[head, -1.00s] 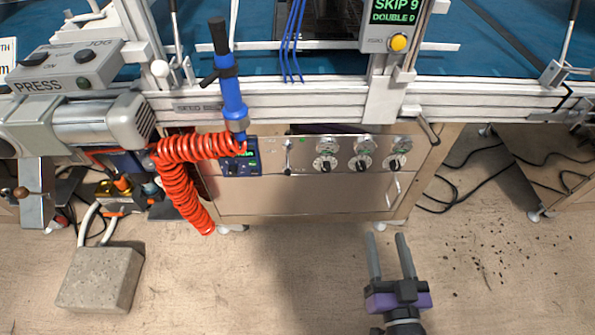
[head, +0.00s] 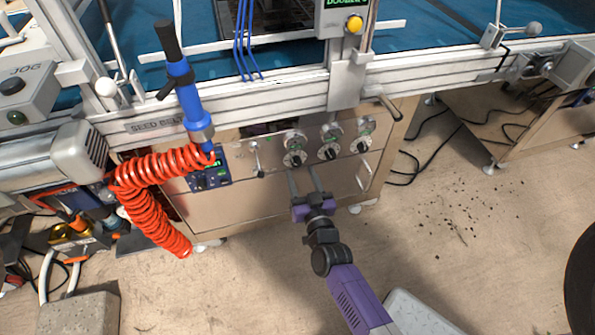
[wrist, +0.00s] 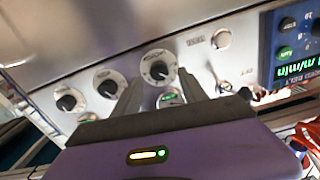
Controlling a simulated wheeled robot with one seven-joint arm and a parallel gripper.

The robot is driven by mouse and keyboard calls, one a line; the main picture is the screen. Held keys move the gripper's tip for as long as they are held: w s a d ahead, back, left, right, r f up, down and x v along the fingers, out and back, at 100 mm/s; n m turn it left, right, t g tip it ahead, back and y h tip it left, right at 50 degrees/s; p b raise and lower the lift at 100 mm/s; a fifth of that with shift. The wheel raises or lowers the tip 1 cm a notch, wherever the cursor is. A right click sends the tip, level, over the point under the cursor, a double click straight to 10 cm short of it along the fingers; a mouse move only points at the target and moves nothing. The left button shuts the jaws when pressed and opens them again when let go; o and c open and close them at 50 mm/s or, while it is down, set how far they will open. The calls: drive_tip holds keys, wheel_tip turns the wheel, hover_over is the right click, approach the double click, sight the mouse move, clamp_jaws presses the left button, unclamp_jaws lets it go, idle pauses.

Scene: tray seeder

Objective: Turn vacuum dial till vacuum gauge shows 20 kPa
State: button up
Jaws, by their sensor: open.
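Three round black-knobbed dials sit in a row on the steel front panel: a left dial (head: 294,158), a middle dial (head: 329,152) and a right dial (head: 361,146). A small round gauge or indicator with some green sits above each. Labels and readings are too small to read, so I cannot tell which is the vacuum dial or gauge. My gripper (head: 303,170) is open and empty, fingers towards the panel near the left dial. In the tilted wrist view my gripper (wrist: 160,82) has that dial (wrist: 158,68) between its fingertips; contact is not visible.
A blue control box (head: 209,169) with a green display is left of the dials, with a small lever (head: 257,160) between. A red coiled hose (head: 150,205) hangs further left. A metal rail (head: 270,108) runs above the panel. Floor in front is mostly clear.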

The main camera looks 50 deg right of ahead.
drive_tip(key=shift+x, duration=1.2)
clamp_jaws()
drive_tip(key=shift+m, duration=0.3)
drive_tip(key=m, duration=0.3)
drive_tip(key=shift+m, duration=0.3)
drive_tip(key=m, duration=0.4)
drive_tip(key=shift+s+f+m, duration=0.1)
drive_tip(key=shift+m, duration=0.2)
drive_tip(key=shift+d, duration=0.1)
